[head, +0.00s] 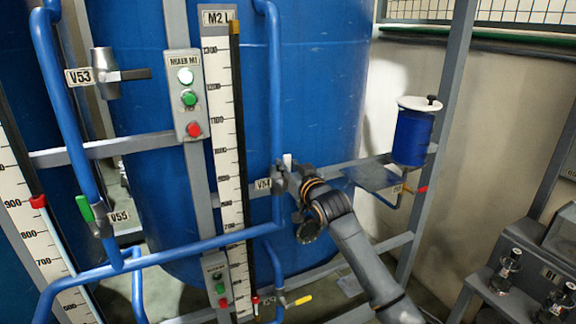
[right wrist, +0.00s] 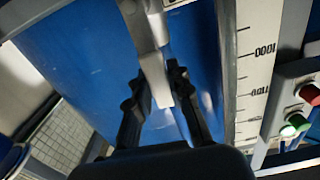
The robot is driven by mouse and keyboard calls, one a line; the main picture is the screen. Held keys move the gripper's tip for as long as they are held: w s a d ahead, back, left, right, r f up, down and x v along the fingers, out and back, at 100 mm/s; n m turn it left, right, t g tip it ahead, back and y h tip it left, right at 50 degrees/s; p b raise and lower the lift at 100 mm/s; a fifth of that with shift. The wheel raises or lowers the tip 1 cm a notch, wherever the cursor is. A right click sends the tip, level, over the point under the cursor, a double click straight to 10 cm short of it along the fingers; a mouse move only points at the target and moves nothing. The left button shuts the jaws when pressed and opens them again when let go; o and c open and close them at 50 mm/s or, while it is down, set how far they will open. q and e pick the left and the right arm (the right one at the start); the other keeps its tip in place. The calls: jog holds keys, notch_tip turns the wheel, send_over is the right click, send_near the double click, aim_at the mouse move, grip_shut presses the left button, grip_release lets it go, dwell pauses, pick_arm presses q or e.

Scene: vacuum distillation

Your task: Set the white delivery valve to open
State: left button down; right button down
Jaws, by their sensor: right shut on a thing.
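The white valve handle (head: 287,160) shows just above my right gripper (head: 292,180), on the blue vertical pipe beside the tag reading about V54 (head: 263,184). My right gripper comes in from the lower right and hides most of the valve body. In the right wrist view the pale handle (right wrist: 155,78) lies between the two dark fingers of the gripper (right wrist: 156,88), which are shut on it. The exact angle of the handle to the pipe is hard to tell. My left gripper is not in view.
A big blue tank (head: 330,70) stands close behind the valve. The level scale M2 L (head: 222,110) and mixer panel (head: 186,95) are to its left. Valves V53 (head: 106,74) and V55 (head: 100,220) are further left. A small blue vessel (head: 412,138) stands on the frame at right.

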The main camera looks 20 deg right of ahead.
jog(key=c, duration=1.2)
grip_release()
jog(key=s+d, duration=0.1)
jog(key=s, duration=1.1)
